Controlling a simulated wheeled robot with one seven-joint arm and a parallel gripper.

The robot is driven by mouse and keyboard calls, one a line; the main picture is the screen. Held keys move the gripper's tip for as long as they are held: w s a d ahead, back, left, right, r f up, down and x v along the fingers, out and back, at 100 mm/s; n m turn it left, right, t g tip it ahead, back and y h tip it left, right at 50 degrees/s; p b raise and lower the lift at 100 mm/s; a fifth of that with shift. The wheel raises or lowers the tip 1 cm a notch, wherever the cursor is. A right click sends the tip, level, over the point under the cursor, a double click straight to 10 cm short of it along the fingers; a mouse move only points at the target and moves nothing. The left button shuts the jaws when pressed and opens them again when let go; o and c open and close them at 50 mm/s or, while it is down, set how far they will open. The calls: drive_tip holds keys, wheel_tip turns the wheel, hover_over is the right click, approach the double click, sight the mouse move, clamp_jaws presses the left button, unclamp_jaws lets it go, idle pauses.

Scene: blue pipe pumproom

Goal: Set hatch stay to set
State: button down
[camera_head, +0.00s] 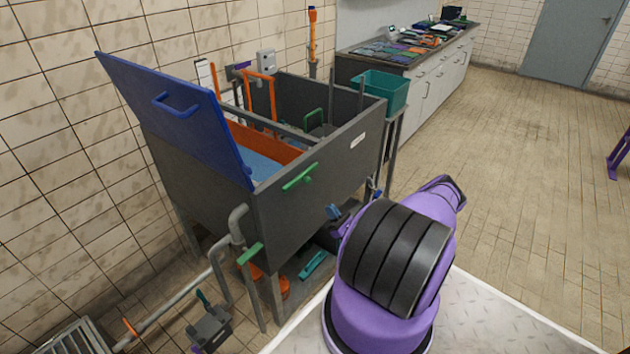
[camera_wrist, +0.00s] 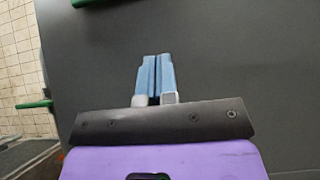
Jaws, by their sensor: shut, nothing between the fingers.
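A blue hatch lid (camera_head: 180,105) with a blue handle stands raised and tilted at the left end of the dark grey tank (camera_head: 335,165). I cannot tell which part is its stay. A green bar handle (camera_head: 300,177) is on the tank's front wall, and a second green handle (camera_head: 250,252) sits lower, by the grey pipe. My gripper (camera_wrist: 155,80) has its blue fingers together and empty, in front of a dark grey surface that looks like the tank wall. Green parts show at the top (camera_wrist: 95,2) and left (camera_wrist: 35,104) of the wrist view.
A teal bin (camera_head: 382,92) stands at the tank's right end, before a counter (camera_head: 440,65) with several items. Grey pipes (camera_head: 170,300) and an orange-handled valve run low on the left.

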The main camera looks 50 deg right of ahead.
approach(312, 172)
drive_tip(key=w+r, duration=0.2)
drive_tip(key=w, duration=0.4)
drive_tip(key=shift+s+d+r, duration=0.1)
drive_tip(key=shift+s+r, duration=0.05)
drive_tip(key=shift+r, duration=0.75)
drive_tip(key=shift+r+n+y, duration=0.1)
drive_tip(key=shift+n+y, duration=0.2)
drive_tip(key=shift+y, duration=0.2)
drive_tip(key=shift+d+r+n+y, duration=0.1)
drive_tip(key=shift+r+n+y, duration=0.2)
drive_tip(key=shift+n+y, duration=0.3)
